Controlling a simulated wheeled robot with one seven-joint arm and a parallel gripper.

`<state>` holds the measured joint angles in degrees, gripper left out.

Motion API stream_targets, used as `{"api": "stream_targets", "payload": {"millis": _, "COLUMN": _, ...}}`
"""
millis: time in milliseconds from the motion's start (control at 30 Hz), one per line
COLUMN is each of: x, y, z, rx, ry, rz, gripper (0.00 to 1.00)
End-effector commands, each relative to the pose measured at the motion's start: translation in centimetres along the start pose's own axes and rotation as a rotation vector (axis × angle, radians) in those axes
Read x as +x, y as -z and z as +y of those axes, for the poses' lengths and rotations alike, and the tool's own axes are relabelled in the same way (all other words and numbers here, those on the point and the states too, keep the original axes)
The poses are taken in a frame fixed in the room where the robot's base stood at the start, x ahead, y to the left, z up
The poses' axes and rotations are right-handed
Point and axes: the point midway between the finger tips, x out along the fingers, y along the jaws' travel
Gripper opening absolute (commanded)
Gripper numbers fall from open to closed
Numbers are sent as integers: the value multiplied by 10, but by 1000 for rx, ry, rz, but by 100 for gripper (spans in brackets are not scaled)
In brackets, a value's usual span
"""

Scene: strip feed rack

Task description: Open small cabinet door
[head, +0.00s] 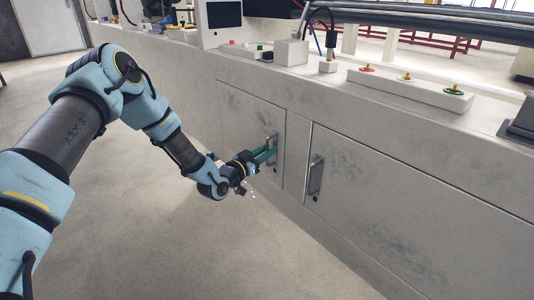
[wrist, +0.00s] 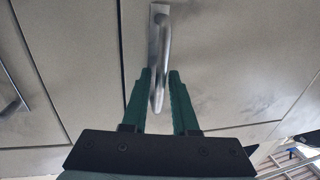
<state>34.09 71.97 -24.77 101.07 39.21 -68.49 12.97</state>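The small cabinet door (head: 240,115) is a grey panel at the left of the cabinet front in the head view. It looks flush with the front. Its upright metal handle (head: 271,142) is near the door's right edge and also shows in the wrist view (wrist: 161,40). My gripper (head: 266,155) is at this handle, with its green fingers reaching toward the door. In the wrist view my gripper (wrist: 160,74) has its fingers apart on either side of the handle's end.
A wider cabinet door (head: 400,185) with its own handle (head: 316,176) is to the right. The counter above carries a panel of coloured buttons (head: 408,83) and a grey box (head: 291,52). The floor (head: 185,255) before the cabinet is clear.

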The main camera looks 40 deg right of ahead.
Motion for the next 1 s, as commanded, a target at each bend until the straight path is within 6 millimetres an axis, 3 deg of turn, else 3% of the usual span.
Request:
{"api": "stream_targets", "payload": {"millis": 300, "x": 3, "y": 0, "z": 0, "rx": -1, "ry": 0, "rz": -1, "gripper": 27}}
{"api": "stream_targets", "payload": {"millis": 567, "x": 2, "y": 0, "z": 0, "rx": -1, "ry": 0, "rz": -1, "gripper": 0}}
{"api": "stream_targets", "payload": {"millis": 1000, "x": 2, "y": 0, "z": 0, "rx": -1, "ry": 0, "rz": -1, "gripper": 0}}
